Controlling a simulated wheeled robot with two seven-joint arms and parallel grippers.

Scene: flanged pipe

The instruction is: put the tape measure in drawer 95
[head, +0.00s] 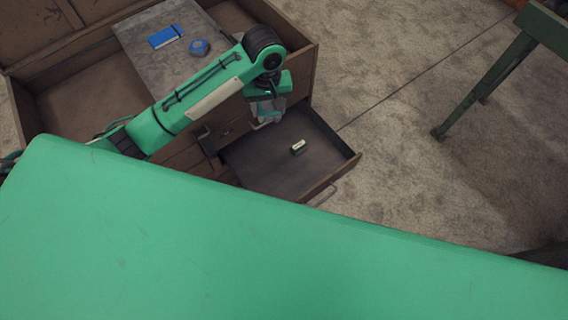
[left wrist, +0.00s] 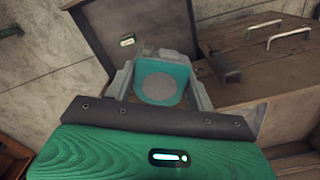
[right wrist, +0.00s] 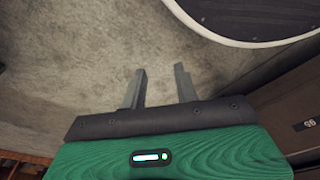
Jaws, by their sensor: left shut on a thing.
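My left gripper (head: 264,119) is over the inner end of an open drawer (head: 262,168), beside the wooden chest. In the left wrist view, its fingers are shut on the tape measure (left wrist: 160,80), a teal case with a round grey face. The open drawer also shows in that view (left wrist: 106,22). In the head view the tape measure is mostly hidden by the gripper. The drawer's number cannot be read. My right gripper (right wrist: 159,86) is open and empty, with its fingers apart over the floor.
A small dark and pale block (head: 298,146) lies in the open drawer, with bare floor around it. A blue box (head: 166,37) and a blue rounded thing (head: 199,47) lie on the chest's grey top (head: 150,65). A green-legged stand (head: 490,80) is at right.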

